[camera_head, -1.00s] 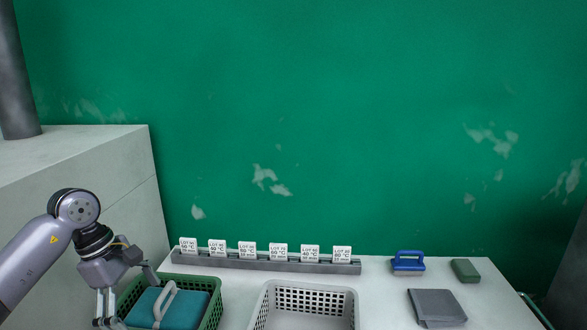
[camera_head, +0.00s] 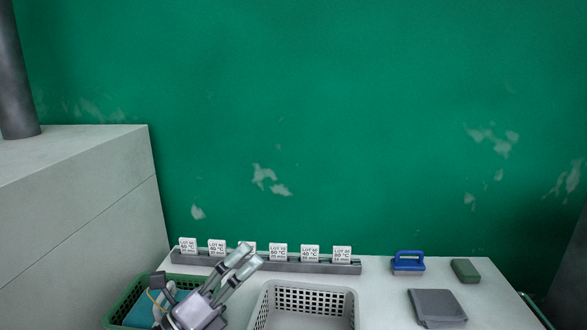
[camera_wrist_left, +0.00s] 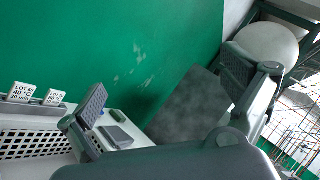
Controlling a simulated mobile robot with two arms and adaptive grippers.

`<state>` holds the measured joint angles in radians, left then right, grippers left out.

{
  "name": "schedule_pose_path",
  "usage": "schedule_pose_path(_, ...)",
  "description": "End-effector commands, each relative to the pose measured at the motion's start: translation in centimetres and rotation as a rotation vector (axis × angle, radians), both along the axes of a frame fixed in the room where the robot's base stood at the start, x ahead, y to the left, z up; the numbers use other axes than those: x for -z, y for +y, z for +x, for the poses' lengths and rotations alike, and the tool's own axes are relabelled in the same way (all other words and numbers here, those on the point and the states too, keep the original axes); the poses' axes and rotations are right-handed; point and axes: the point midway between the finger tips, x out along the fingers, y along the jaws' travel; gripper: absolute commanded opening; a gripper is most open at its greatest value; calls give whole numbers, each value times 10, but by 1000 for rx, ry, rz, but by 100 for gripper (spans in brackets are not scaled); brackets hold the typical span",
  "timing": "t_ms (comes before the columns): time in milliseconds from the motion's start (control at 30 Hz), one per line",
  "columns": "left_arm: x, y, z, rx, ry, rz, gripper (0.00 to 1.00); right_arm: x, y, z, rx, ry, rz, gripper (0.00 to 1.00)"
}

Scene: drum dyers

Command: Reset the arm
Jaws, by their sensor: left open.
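My left gripper (camera_head: 238,262) is in the lower left of the head view, in front of the green basket and the card rack. Its fingers are apart and point up to the right, with nothing between them. In the left wrist view its two fingers (camera_wrist_left: 165,95) show wide apart and empty. The green basket (camera_head: 119,308) holds a teal block (camera_head: 140,311), partly hidden by my left arm. My right gripper is in neither view.
A grey rack (camera_head: 300,266) with several white lot cards stands along the back of the white table. An empty grey basket (camera_head: 310,290) is front centre. A blue handled block (camera_head: 408,262), a green block (camera_head: 465,270) and a grey flat item (camera_head: 437,308) lie at right.

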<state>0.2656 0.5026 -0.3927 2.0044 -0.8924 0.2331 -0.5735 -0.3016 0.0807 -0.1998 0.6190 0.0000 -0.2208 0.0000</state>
Motion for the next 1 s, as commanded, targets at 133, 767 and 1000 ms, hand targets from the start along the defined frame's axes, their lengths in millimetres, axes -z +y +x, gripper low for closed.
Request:
schedule_pose_path(133,30,50,11,-173,332,-383,98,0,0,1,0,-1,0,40)
schedule_pose_path(767,314,144,-180,-1017,1658,-1436,98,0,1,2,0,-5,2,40)
schedule_pose_path(1000,342,131,-266,-1250,1915,-1538,98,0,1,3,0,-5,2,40)
